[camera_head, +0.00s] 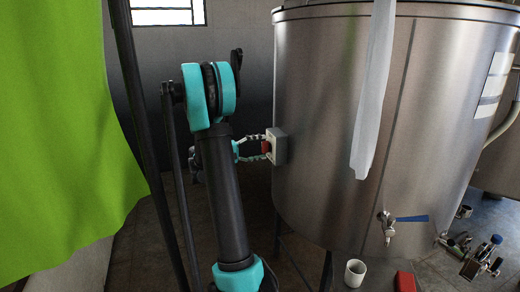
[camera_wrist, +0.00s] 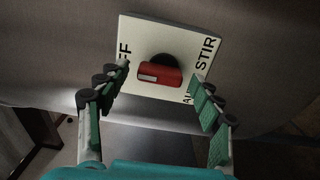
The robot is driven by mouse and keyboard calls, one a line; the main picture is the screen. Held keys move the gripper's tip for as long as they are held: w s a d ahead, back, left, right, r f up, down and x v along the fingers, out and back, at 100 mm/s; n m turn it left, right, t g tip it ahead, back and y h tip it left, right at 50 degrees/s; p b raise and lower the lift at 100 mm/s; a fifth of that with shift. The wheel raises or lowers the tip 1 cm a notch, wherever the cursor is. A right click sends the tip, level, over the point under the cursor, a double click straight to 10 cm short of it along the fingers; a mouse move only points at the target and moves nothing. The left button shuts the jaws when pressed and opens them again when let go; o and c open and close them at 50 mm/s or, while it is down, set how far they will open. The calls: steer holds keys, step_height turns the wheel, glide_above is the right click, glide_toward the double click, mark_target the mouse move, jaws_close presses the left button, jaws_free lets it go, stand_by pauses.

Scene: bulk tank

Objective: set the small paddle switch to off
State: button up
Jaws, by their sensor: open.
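The paddle switch is a red paddle (camera_wrist: 160,75) on a pale square plate (camera_wrist: 140,32) fixed to the side of the steel tank. In the wrist view the plate reads "STIR" at the right, letters ending in "FF" at the left, and a partly hidden label at the lower right. The paddle lies roughly crosswise, its light mark at the left end. My gripper (camera_wrist: 158,88) is open, with one finger on each side of the paddle and a gap to each. In the head view my gripper (camera_head: 265,146) is at the plate (camera_head: 279,146), and the red paddle (camera_head: 266,147) shows between the fingers.
The large steel tank (camera_head: 330,90) fills the right, with a pale hanging strip (camera_head: 373,100) in front. A blue-handled tap (camera_head: 410,218) is low on it. A white cup (camera_head: 355,272) and a red object (camera_head: 404,281) are below. A green sheet (camera_head: 55,110) hangs at the left.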

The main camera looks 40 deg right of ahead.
steer(key=v, duration=1.2)
steer(key=shift+f, duration=0.1)
